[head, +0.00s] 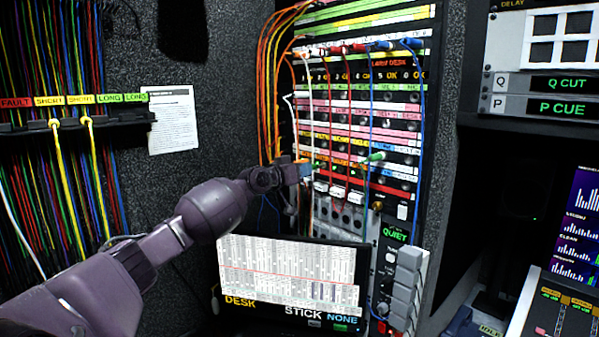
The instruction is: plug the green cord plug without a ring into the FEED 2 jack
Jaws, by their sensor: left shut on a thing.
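My left gripper (306,168) is at the left side of the patch panel (355,140), in front of its lower rows. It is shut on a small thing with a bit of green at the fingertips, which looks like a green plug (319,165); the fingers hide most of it. I cannot tell whether its tip touches a jack, or whether it has a ring. Another green plug (375,157) sticks out of the panel to the right. The FEED 2 label is too small to read. My right gripper is not in view.
White, red and blue cords hang down across the panel front, and orange cords (268,80) loop at its left edge. A tilted screen (290,275) stands below. Colored cords hang from a rack (75,125) at the left. Grey blocks (408,272) sit at the lower right.

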